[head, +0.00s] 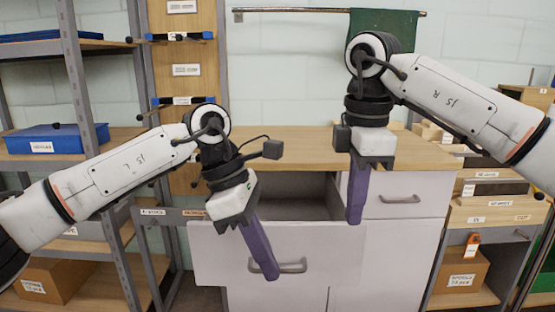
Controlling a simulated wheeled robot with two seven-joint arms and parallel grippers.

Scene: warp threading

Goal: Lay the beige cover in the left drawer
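The left drawer (235,250) of the white cabinet is pulled out, and part of its dark inside (290,209) shows behind the front. I cannot make out a beige cover in this view. My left gripper (268,272) points down in front of the drawer front, its purple fingertips overlapping the left end of the drawer handle (293,266) in the picture; I cannot tell if they touch. My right gripper (355,217) hangs over the right edge of the open drawer. Each gripper's fingers show as one purple strip, so their opening is hidden. Nothing shows held in either.
The wooden worktop (300,150) above the drawers looks bare where visible. A closed drawer (425,198) is at right. A shelf with a blue box (58,139) stands left; a shelf with a cardboard box (462,272) stands right. A green cloth (400,27) hangs from a wall rail.

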